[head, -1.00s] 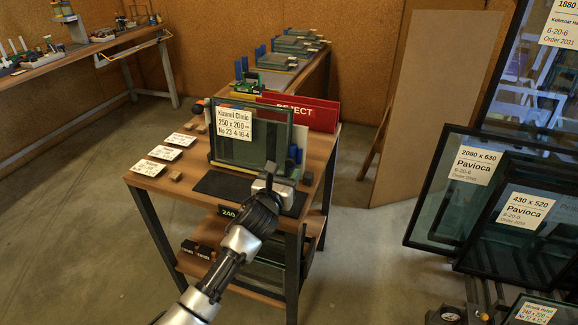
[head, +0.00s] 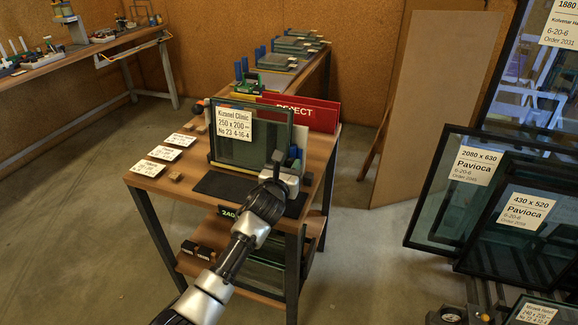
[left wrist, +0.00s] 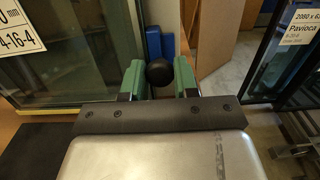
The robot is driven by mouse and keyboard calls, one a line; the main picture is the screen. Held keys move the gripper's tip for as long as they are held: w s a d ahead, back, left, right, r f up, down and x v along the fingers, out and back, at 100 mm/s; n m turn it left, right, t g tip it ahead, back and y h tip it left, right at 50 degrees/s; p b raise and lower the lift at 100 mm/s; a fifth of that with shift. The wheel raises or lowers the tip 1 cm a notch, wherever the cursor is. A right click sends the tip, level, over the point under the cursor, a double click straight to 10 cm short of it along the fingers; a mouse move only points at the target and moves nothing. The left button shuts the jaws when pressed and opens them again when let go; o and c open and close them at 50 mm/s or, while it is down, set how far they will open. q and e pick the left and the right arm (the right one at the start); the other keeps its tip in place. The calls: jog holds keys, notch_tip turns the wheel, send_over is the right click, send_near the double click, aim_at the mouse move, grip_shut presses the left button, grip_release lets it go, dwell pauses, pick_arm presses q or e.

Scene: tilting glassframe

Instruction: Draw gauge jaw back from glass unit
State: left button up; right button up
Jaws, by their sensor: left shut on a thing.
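The glass unit (head: 255,152) stands upright on the wooden bench, with a white Kizumel Clinic label (head: 236,124) on its face. Its edge also shows at the left of the left wrist view (left wrist: 90,50). My left gripper (head: 281,163) is at the unit's lower right corner. In the left wrist view its green-padded fingers (left wrist: 159,80) are closed around a round black knob (left wrist: 158,72). The rest of the gauge, its jaw included, is hidden or too small to make out, so I cannot tell whether the jaw touches the glass. My right gripper is not in view.
Blue blocks (head: 294,153) stand just right of the unit. A red reject board (head: 318,115) is behind it. White cards (head: 163,153) lie on the bench's left side. A dark mat (head: 218,184) lies in front. Large labelled glass units (head: 470,190) stand at right, across open floor.

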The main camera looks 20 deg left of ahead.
pick_arm(q)
jog(key=shift+s+d+f, duration=0.1)
jog(key=shift+d, duration=1.7)
grip_shut()
jog(key=o, duration=0.6)
grip_release()
jog(key=shift+c, duration=0.2)
jog(key=o, duration=0.4)
jog(key=shift+d, duration=0.1)
jog(key=shift+s, duration=0.2)
jog(key=s, duration=1)
jog(key=shift+s+a, duration=0.25)
